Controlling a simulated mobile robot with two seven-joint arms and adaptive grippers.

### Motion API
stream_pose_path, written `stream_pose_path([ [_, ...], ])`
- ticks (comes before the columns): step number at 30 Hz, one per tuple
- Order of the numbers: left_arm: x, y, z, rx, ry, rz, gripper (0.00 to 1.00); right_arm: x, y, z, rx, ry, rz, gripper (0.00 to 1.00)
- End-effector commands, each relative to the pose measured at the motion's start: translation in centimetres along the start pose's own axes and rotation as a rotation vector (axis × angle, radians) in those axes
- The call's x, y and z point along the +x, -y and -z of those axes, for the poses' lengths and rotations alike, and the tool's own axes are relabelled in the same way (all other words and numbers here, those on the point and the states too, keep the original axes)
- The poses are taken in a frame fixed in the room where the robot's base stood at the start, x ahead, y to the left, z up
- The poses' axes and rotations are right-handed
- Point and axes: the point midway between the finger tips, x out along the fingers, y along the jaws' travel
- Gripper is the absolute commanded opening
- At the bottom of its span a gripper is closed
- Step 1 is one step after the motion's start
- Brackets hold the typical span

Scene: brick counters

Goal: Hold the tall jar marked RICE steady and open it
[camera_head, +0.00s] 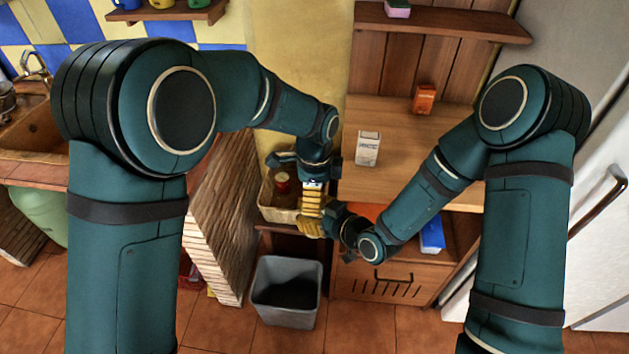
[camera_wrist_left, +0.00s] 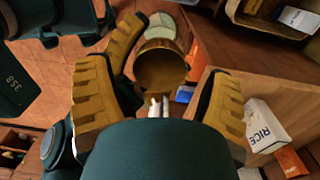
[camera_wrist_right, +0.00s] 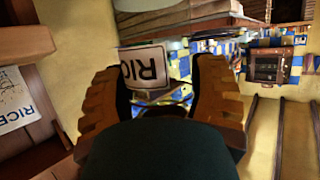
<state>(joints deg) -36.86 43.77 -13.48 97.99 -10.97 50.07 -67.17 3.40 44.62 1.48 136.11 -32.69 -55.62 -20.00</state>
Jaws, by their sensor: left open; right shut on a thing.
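The jar marked RICE is mostly hidden by my grippers in the head view. In the right wrist view its white label (camera_wrist_right: 143,67), reading RIC, lies between the fingers of my right gripper (camera_wrist_right: 160,100), which is shut on the jar. In the left wrist view a round brown jar top (camera_wrist_left: 160,66) faces the camera; I cannot tell whether it is a lid or an open mouth. My left gripper (camera_wrist_left: 165,85) is open, a finger on each side of that top. In the head view my left gripper (camera_head: 312,196) is just above my right gripper (camera_head: 318,227).
A white carton marked RICE (camera_head: 367,148) and an orange box (camera_head: 424,98) stand on the wooden counter (camera_head: 400,180). A basket (camera_head: 279,213) with a red-topped item is left of my grippers. A grey bin (camera_head: 287,292) stands on the floor below.

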Motion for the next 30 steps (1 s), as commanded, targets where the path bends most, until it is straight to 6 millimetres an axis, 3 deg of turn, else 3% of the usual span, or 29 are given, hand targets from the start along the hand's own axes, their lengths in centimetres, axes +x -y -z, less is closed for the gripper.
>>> stream_pose_path([
  [6, 1.26, -0.03, -0.01, 0.000, 0.000, 0.000, 0.81, 0.01, 0.00, 0.08, -0.001, -0.002, 0.000, 0.00],
  [14, 1.31, -0.03, -0.01, 0.000, 0.000, 0.000, 0.81, 0.01, 0.00, 0.08, -0.001, -0.002, 0.000, 0.00],
  [20, 1.29, -0.02, -0.01, 0.000, 0.000, 0.000, 0.11, 0.00, 0.00, 0.08, -0.001, -0.002, 0.000, 0.00],
  [21, 1.28, -0.02, -0.01, 0.000, 0.000, 0.000, 0.09, 0.01, -0.01, 0.08, -0.001, -0.002, 0.000, 0.00],
  [22, 1.28, -0.02, -0.01, 0.000, 0.000, 0.000, 0.61, 0.01, -0.01, 0.08, -0.001, -0.002, 0.000, 0.00],
  [24, 1.28, -0.02, 0.00, 0.000, 0.000, 0.000, 0.81, 0.01, 0.00, 0.08, -0.001, -0.002, 0.000, 0.00],
  [30, 1.27, -0.02, 0.00, 0.000, 0.000, 0.000, 0.81, 0.01, 0.00, 0.08, -0.001, -0.002, 0.000, 0.00],
])
